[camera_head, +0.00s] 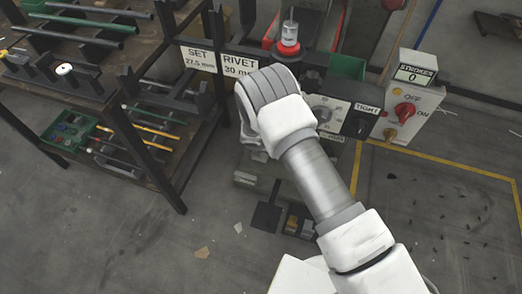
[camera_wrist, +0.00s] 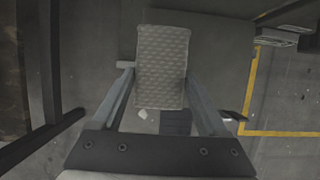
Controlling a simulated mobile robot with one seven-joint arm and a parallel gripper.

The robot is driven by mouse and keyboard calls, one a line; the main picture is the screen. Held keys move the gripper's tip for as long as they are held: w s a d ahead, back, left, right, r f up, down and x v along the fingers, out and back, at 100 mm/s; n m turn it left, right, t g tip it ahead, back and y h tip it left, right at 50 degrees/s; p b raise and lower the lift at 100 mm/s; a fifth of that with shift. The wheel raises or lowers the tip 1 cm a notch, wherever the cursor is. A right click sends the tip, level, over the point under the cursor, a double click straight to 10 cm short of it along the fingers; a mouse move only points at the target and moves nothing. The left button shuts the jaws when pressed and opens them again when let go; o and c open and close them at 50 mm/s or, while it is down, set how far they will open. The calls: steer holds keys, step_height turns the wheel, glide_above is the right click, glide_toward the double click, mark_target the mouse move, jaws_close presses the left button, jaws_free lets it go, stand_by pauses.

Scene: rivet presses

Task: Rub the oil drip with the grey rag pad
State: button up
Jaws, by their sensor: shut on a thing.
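The grey rag pad (camera_wrist: 162,50), with a dimpled surface, is in the middle of the wrist view. My gripper (camera_wrist: 158,76) has one finger on each side of it and is shut on it. The pad is held out ahead of the fingers; I cannot tell whether it touches anything. In the head view my arm covers most of my gripper and the pad. I cannot make out the oil drip in either view.
A press with a dial panel (camera_head: 327,113) and a switch box (camera_head: 408,108) stands behind my arm. A dark rack (camera_head: 150,150) with rods and tools is at the left. Yellow floor lines (camera_head: 440,160) mark open floor at the right. A dark pedal (camera_head: 267,217) is low down.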

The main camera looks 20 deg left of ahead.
steer(key=shift+r+p, duration=0.4)
steer(key=shift+r, duration=0.6)
steer(key=shift+r+p, duration=0.9)
steer(key=shift+r, duration=0.65)
steer(key=shift+d, duration=0.1)
